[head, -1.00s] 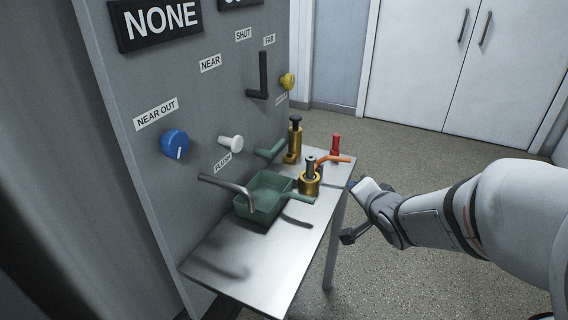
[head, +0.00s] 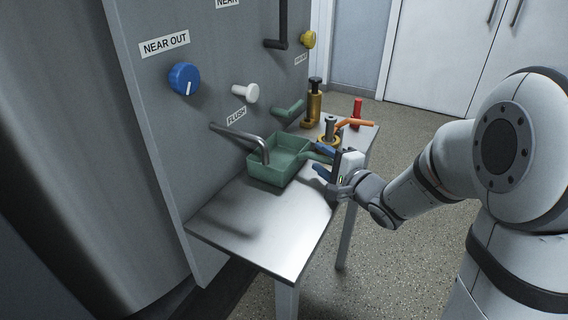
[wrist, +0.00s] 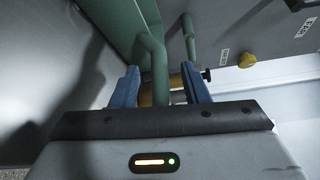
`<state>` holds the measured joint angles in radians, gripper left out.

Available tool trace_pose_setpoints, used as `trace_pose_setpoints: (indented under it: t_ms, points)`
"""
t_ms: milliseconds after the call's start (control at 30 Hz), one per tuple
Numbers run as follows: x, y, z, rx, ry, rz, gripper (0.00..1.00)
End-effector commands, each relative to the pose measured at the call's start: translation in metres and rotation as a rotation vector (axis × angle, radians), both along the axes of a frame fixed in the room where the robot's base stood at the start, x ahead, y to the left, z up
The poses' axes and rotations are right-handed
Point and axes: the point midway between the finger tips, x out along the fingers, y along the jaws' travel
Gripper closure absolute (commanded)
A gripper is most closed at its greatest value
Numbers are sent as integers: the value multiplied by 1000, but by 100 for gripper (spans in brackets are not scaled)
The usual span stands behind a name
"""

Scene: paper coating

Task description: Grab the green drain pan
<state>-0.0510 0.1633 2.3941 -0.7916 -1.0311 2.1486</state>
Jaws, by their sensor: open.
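The green drain pan (head: 270,174) sits on the metal table below the bent grey spout, its handle pointing right toward my gripper. My gripper (head: 322,160) is open at the pan's handle, with its blue fingers on either side of it. In the wrist view, the green handle (wrist: 158,72) runs between the two blue fingers of my gripper (wrist: 160,86), with gaps showing at its sides. Part of the pan (wrist: 112,22) shows at the upper left there. The far part of the handle is partly hidden by my gripper in the head view.
Brass fittings (head: 313,106), an orange-handled valve (head: 355,123) and a red-topped piece (head: 357,108) stand behind my gripper. The grey panel has a blue knob (head: 184,79), a white knob (head: 245,94) and a green lever (head: 289,110). The table's near end (head: 258,237) is clear.

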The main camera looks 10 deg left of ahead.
Motion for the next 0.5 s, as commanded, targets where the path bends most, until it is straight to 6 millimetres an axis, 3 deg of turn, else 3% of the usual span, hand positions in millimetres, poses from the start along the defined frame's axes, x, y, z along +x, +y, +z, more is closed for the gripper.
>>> trace_pose_setpoints:
  t_ms: [200, 433, 500]
  points:
    - [17, 15, -3, -1, 0, 0, 59]
    - [18, 15, -2, -2, 0, -1, 59]
    - [18, 15, -2, -1, 0, 0, 64]
